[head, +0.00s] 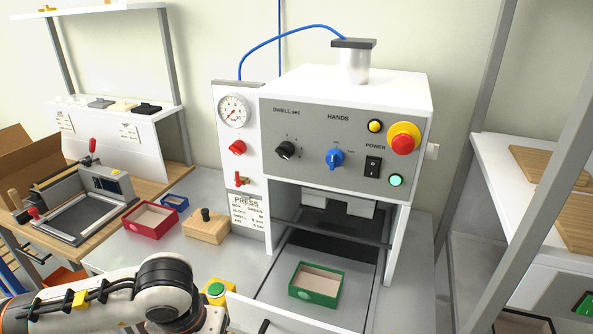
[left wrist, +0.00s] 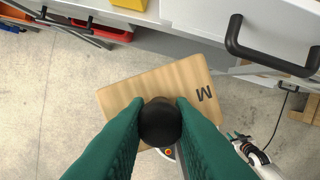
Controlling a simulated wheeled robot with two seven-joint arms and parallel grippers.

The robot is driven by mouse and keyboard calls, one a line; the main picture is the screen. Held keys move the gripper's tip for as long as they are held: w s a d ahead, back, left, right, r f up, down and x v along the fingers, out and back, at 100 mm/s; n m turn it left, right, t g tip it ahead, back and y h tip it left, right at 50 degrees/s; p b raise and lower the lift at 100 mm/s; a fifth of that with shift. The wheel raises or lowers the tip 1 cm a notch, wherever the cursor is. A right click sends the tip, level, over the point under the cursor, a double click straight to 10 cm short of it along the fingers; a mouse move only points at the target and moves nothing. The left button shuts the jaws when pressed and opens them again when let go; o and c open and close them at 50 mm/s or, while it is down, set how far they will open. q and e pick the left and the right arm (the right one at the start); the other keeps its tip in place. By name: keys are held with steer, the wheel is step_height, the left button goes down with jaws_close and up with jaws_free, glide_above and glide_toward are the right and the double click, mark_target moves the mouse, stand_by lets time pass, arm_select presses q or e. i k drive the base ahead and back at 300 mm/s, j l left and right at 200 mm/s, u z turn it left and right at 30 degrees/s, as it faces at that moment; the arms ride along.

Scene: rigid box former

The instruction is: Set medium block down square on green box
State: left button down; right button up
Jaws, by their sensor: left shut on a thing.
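The medium block (left wrist: 185,79) is a flat wooden plate marked M with a black knob on top. In the left wrist view my left gripper (left wrist: 160,128) has its green fingers shut on the knob, with the block hanging over the floor, in front of a white drawer. The head view shows my left arm at the bottom left, but not its fingers or the held block. The green box (head: 316,299) is an open tray with a pale inside. It sits on the press's lower plate, below the press head, and looks empty.
The white press (head: 345,105) overhangs behind the green box, with side posts. A red box (head: 152,221), a small blue box (head: 174,202) and another knobbed wooden block (head: 206,229) stand left. A yellow-and-green button (head: 215,290) is near my arm. A drawer handle (left wrist: 270,48) juts out.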

mark_target(317, 288)
steer(key=i+j+z, duration=0.1)
steer(key=j, duration=0.25)
steer(key=i+j+z, duration=0.1)
steer(key=j, duration=0.2)
steer(key=j+z, duration=0.15)
steer(key=j, duration=0.2)
steer(key=i+j+z, duration=0.1)
steer(key=i+j, duration=0.05)
steer(key=i, duration=0.1)
